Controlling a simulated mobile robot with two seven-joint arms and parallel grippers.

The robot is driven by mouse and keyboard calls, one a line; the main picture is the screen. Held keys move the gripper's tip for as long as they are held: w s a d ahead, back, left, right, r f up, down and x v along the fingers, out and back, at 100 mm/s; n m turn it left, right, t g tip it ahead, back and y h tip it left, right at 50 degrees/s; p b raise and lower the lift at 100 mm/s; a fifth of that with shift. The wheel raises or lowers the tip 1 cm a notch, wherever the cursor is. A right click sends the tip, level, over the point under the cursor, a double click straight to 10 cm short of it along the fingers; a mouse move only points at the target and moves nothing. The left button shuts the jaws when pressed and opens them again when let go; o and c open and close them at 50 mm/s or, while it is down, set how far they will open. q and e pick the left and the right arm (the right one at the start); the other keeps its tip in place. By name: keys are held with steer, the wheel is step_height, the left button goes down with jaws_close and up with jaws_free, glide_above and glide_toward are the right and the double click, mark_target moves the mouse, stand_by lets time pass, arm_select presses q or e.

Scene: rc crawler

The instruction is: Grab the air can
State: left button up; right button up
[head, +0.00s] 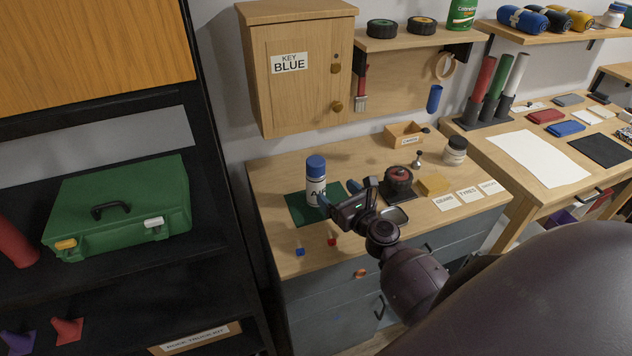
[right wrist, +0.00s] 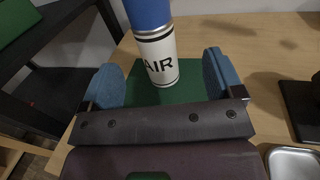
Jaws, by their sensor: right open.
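The air can (head: 315,187) is a white cylinder with a blue cap and black lettering. It stands upright on a dark green mat (head: 297,209) at the left of the wooden workbench. In the right wrist view the can (right wrist: 158,58) stands just beyond and between the two blue fingers, apart from both. My right gripper (head: 338,195) is open and empty, reaching in from the right close to the can; it also shows in the right wrist view (right wrist: 166,82). My left gripper is not in view.
Small blue (head: 300,251) and red (head: 332,240) pieces lie near the front edge. A wooden key cabinet (head: 302,75) hangs above the bench.

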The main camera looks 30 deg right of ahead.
mark_target(321, 183)
steer(key=w, duration=0.3)
steer(key=shift+w, duration=0.35)
steer(key=w, duration=0.3)
steer(key=w+b, duration=0.1)
steer(key=shift+w+a+f, duration=0.25)
steer(key=shift+a+f, duration=0.15)
steer(key=shift+w, duration=0.4)
steer(key=shift+c, duration=0.5)
steer(key=c, duration=1)
steer(key=shift+c, duration=0.2)
